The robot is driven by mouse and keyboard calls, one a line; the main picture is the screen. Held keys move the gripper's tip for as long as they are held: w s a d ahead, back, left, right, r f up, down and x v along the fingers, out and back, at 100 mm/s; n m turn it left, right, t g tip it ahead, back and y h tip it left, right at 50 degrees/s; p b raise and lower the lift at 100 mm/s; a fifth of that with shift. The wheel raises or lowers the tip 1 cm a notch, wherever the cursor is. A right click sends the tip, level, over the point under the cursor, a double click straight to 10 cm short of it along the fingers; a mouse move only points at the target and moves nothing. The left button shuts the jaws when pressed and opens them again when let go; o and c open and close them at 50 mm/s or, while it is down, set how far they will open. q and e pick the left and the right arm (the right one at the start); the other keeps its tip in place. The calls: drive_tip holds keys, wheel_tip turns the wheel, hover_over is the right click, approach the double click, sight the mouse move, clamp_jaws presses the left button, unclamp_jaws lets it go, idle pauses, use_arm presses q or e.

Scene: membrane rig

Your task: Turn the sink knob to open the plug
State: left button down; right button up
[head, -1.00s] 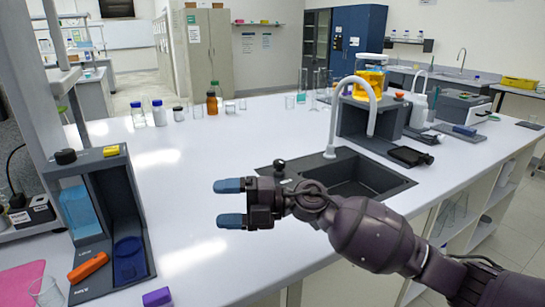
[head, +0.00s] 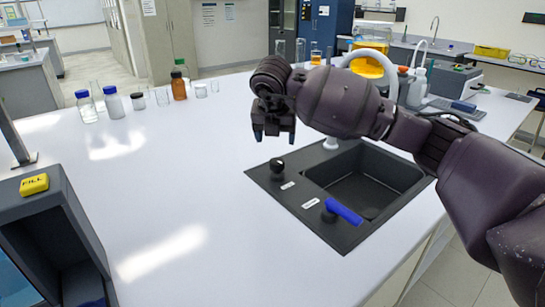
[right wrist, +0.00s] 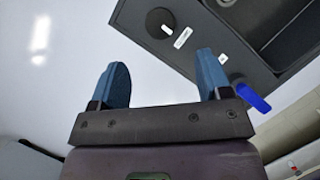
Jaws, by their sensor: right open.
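The black sink (head: 365,180) is set in the white worktop. On its left rim are a round black knob (head: 277,165) and, nearer me, a knob with a blue lever handle (head: 343,211). Each has a small white label, too small to read. My right gripper (head: 274,134) is open and empty, fingers pointing down, above the worktop near the black knob and not touching it. The right wrist view shows its two blue fingers (right wrist: 162,80) apart, with the black knob (right wrist: 160,22) beyond them and the blue lever (right wrist: 252,98) beside the right finger. My left gripper is not in view.
The pale curved tap (head: 331,142) is partly hidden by my right arm. Glass bottles (head: 113,102) and jars stand along the worktop's far edge. A dark grey frame with a yellow FILL block (head: 34,184) stands at left. The worktop left of the sink is clear.

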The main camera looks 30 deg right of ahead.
sight(277, 160)
drive_tip(key=b+x, duration=0.1)
drive_tip(key=x, duration=0.7)
drive_tip(key=shift+f+b, duration=0.35)
drive_tip(key=shift+f, duration=0.05)
drive_tip(key=shift+w+d+f, duration=0.15)
drive_tip(key=shift+w+f, duration=0.1)
drive_tip(key=shift+f, duration=0.35)
drive_tip(key=shift+c, duration=0.5)
drive_tip(key=c, duration=0.8)
